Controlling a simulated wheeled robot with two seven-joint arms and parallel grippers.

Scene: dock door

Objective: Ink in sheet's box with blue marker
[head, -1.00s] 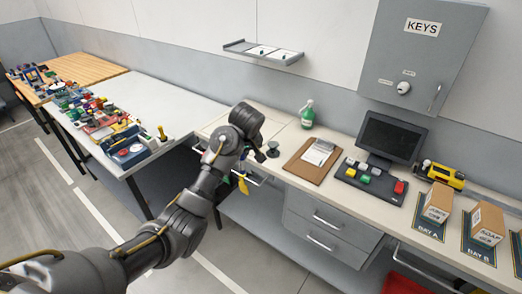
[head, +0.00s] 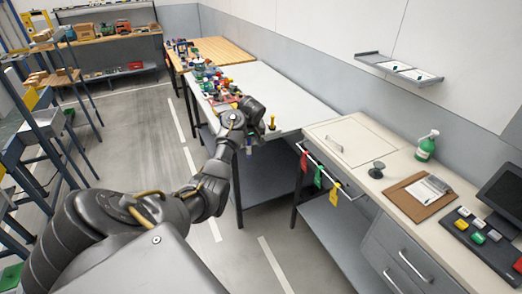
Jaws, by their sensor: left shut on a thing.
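A brown clipboard (head: 405,203) lies on the beige counter at the right, with a white sheet (head: 425,191) under its clip. The sheet's box is too small to make out. My left gripper (head: 248,143) is in front of the white table, well left of the clipboard. It is shut on a small blue thing (head: 248,151), which looks like the blue marker and is mostly hidden by the gripper. My right gripper is not in view.
A black stamp-like object (head: 376,170) and a green spray bottle (head: 427,146) stand on the counter (head: 385,140). Red, green and yellow tags (head: 319,176) hang from its front rail. Many small items crowd the white table (head: 282,92). The floor between is clear.

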